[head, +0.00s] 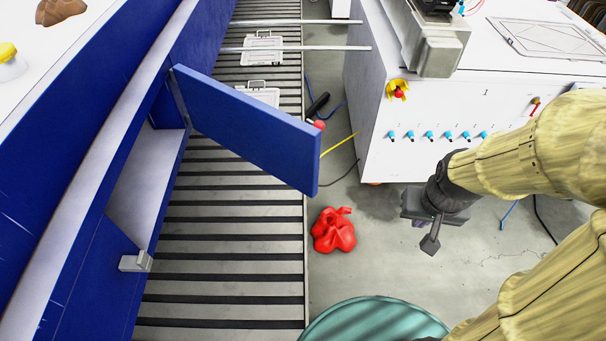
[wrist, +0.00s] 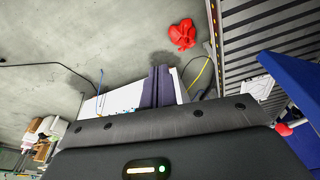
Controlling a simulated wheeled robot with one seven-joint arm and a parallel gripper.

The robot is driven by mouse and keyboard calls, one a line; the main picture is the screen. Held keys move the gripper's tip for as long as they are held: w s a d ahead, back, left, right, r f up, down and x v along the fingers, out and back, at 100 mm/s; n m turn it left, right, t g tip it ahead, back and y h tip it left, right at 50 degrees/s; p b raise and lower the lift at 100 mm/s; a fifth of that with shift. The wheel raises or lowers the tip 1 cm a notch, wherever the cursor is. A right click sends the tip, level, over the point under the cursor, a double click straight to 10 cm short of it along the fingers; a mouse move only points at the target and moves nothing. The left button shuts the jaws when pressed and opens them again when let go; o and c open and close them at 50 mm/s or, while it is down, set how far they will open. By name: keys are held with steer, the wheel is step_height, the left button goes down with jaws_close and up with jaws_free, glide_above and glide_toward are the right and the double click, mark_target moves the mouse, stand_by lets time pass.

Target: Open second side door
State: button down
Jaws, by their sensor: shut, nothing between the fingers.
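A blue cabinet (head: 107,95) runs along the left in the head view. One blue side door (head: 250,130) stands swung open over the conveyor, and its pale compartment shows. Nearer to me, a second blue door panel (head: 95,285) appears shut, with a small grey handle (head: 135,262) at its upper edge. My gripper (head: 431,243) is shut and empty, pointing down, well to the right of both doors and beside the white machine. In the wrist view its fingers (wrist: 160,85) are together. The open door also shows at that view's right edge (wrist: 290,80).
A slatted conveyor (head: 220,240) runs beside the cabinet with white cases (head: 262,45) at its far end. A red bag (head: 334,230) and a teal round object (head: 375,320) lie between conveyor and gripper. The white machine (head: 440,160) stands behind my gripper.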

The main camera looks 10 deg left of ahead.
steer(key=s+a+f+n+g+h+p, duration=0.2)
steer(key=a+f+n+g+h, duration=0.15)
steer(key=a+n, duration=0.4)
steer(key=n+t+h+p, duration=0.3)
steer(key=n+t+p, duration=0.3)
steer(key=n+t, duration=1.5)
glide_toward(310, 168)
steer(key=s+a+r+n+g, duration=0.3)
steer(key=s+a, duration=0.1)
steer(key=s, duration=0.3)
steer(key=shift+w+d+f, duration=0.15)
steer(key=shift+w+f, duration=0.05)
steer(key=p+x, duration=0.2)
steer(key=x, duration=0.4)
steer(key=p+x, duration=0.3)
steer(key=x, duration=0.3)
steer(key=shift+w+d, duration=0.25)
steer(key=shift+d, duration=0.1)
steer(key=shift+w+d+f, duration=0.1)
steer(key=shift+w+d, duration=0.1)
steer(key=shift+w, duration=0.35)
steer(key=shift+w+d, duration=0.1)
steer(key=shift+w, duration=0.05)
